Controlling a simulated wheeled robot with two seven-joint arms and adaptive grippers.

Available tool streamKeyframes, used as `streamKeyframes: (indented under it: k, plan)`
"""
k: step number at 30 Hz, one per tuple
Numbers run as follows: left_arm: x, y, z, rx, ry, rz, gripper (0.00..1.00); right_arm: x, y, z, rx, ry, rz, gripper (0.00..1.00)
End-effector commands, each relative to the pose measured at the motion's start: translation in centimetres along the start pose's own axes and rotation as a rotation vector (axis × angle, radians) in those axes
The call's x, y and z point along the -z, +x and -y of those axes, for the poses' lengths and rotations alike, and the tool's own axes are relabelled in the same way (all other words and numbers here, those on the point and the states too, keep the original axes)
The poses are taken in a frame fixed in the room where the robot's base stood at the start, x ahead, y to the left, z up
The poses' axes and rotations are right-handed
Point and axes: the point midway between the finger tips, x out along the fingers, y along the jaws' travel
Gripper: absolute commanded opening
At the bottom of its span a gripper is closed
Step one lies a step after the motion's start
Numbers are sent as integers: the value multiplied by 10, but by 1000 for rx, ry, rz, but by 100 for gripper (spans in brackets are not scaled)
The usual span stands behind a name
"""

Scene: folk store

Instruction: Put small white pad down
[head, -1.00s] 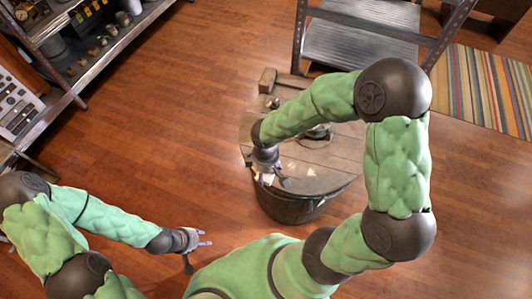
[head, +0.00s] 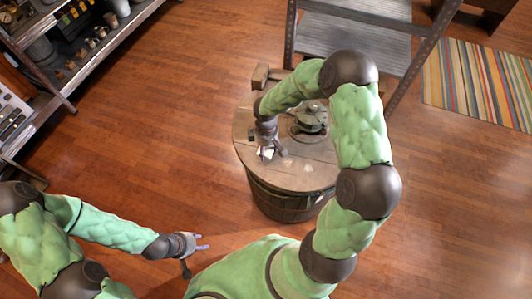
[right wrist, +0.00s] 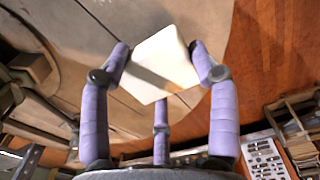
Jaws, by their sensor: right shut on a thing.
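A small white pad (right wrist: 163,62) is gripped between the purple fingers of my right gripper (right wrist: 160,65). It is a flat, pale square with a shadow across it. In the head view my right gripper (head: 268,150) is over the left part of a round wooden barrel top (head: 305,180), and only a bit of the pad (head: 266,154) shows. I cannot tell whether the pad touches the wood. My left gripper (head: 203,242) is empty, its fingers apart, over the floor to the left of the barrel.
A dark metal object (head: 311,120) stands on the barrel top, right of my right gripper. A metal step stand (head: 350,40) is behind the barrel. A shelf unit (head: 70,50) stands at upper left and a striped rug (head: 478,80) lies at right. The front of the barrel top is clear.

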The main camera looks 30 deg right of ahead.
Motion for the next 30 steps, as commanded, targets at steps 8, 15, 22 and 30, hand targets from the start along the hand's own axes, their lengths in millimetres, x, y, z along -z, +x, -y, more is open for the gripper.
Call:
streamKeyframes:
  k: [8, 15, 22, 30]
  plan:
    - [1, 18, 6, 0, 0, 0, 40, 0, 37, -2, 2, 0, 2, 20]
    - [1, 16, 6, 0, 0, 0, 40, 0, 35, -3, 1, 0, 1, 20]
    - [1, 18, 7, 0, 0, 0, 40, 0, 38, -2, 1, 0, 1, 84]
    - [1, 18, 7, 0, 0, 0, 40, 0, 38, -2, 1, 0, 1, 85]
